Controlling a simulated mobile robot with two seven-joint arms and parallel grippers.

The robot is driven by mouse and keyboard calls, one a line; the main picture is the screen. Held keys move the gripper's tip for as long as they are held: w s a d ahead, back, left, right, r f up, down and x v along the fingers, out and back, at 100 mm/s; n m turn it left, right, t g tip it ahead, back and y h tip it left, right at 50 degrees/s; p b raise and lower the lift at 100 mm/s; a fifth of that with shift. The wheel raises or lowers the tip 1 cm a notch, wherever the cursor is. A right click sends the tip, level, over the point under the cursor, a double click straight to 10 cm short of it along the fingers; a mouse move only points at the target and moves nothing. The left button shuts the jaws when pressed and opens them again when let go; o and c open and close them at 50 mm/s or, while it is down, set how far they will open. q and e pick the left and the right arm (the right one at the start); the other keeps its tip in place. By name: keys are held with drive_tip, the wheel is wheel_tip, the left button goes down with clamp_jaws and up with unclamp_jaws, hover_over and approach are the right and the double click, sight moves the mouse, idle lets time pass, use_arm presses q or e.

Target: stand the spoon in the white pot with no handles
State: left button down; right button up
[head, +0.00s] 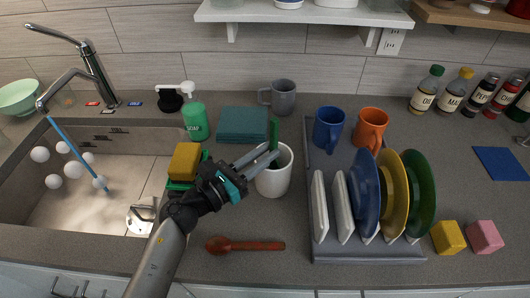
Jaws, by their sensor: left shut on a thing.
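The reddish-brown spoon (245,245) lies flat on the counter in front of the pot, its bowl to the left. The white pot with no handles (273,182) stands upright on the counter left of the dish rack. My left gripper (271,154) is at the pot's rim, shut on a thin green upright utensil (275,130). The utensil rises above the pot's opening; its lower end is hidden by the fingers and the pot. My right gripper is not in view.
The dish rack (370,252) holds plates, with blue (328,128) and orange (369,128) mugs at its back. A grey mug (283,97) and folded teal cloth (242,124) are behind the pot. The sink (60,215) is left. Counter around the spoon is clear.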

use_arm(q)
drive_tip(key=c, duration=0.7)
unclamp_jaws()
drive_tip(key=b+v, duration=0.3)
drive_tip(key=v, duration=1.2)
drive_tip(key=shift+s+a, duration=0.1)
drive_tip(key=shift+s, duration=0.1)
